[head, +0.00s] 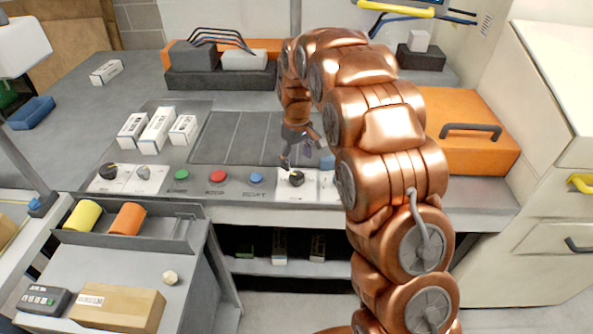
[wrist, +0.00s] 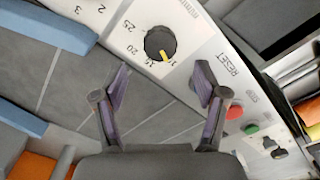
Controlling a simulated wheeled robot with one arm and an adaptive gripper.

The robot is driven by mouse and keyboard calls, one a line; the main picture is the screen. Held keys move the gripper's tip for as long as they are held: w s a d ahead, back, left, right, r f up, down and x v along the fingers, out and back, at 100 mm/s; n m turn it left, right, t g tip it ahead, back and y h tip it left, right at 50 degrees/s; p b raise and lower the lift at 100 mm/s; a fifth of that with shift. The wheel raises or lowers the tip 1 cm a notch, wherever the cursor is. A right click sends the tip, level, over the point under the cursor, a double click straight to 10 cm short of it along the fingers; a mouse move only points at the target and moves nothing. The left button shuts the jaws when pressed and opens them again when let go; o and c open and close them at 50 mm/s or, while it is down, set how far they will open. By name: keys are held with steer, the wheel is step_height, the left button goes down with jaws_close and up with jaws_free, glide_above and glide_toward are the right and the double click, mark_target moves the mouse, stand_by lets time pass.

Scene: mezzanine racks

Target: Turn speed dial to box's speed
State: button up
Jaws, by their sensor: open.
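The speed dial (head: 297,178) is a black knob on a white plate at the front of the grey control panel. In the wrist view the dial (wrist: 160,43) has a yellow pointer and numbers including 20 and 25 around it. The pointer is near the 15 and a partly cut-off number beside it. My gripper (head: 300,158) is over the panel just behind the dial. In the wrist view my gripper (wrist: 162,72) is open, its fingers spread to either side below the dial and apart from it. A cardboard box (head: 118,308) with an unreadable label lies at lower left.
Green (head: 181,175), red (head: 217,177) and blue (head: 256,178) buttons line the panel left of the dial. Another black knob (head: 108,171) is further left. Several white boxes (head: 157,130) stand behind. An orange case (head: 470,130) is right of my arm.

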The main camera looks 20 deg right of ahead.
mark_target(297, 175)
steer(key=shift+f+p, duration=1)
steer(key=shift+f, duration=2.2)
steer(key=c, duration=1.1)
